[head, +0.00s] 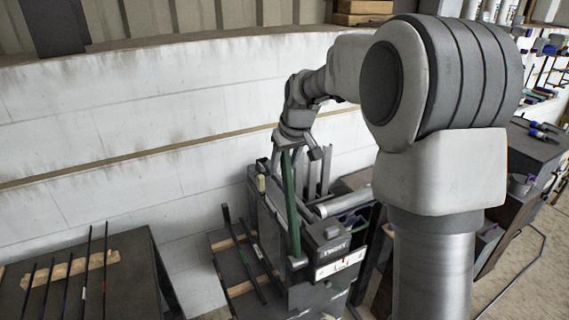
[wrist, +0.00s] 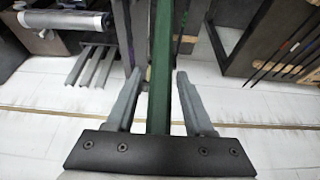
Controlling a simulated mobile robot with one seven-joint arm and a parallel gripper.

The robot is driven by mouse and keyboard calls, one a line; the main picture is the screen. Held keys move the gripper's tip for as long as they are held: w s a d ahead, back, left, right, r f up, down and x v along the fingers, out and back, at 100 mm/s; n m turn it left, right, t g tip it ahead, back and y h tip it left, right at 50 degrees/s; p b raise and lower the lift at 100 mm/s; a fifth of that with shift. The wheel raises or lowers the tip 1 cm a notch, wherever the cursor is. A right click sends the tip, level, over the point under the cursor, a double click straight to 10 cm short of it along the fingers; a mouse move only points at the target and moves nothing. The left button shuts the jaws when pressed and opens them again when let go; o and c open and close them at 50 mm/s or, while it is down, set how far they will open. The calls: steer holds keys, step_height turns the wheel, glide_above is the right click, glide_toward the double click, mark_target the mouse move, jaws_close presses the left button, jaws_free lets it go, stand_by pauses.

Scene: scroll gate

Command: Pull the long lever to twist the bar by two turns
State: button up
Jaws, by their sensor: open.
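The long lever is a green bar (head: 290,205) standing nearly upright on the grey machine (head: 330,240) in the head view. In the wrist view the green lever (wrist: 161,70) runs up the middle of the picture, between my two fingers. My gripper (wrist: 158,80) is open, one finger on each side of the lever, with a visible gap on both sides. In the head view my gripper (head: 290,150) is at the lever's upper end, and its fingers are hard to make out. The bar that twists cannot be told apart clearly.
A dark table (head: 130,270) with several thin rods stands at the lower left. A low rack (head: 240,265) with rods stands left of the machine. A white wall (head: 130,110) is close behind. Shelves with tools (head: 540,130) are at the right.

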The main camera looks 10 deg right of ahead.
steer(key=shift+s+r, duration=0.1)
steer(key=shift+r, duration=0.05)
steer(key=b+v, duration=0.2)
steer(key=v, duration=1.5)
steer(key=shift+d, duration=0.15)
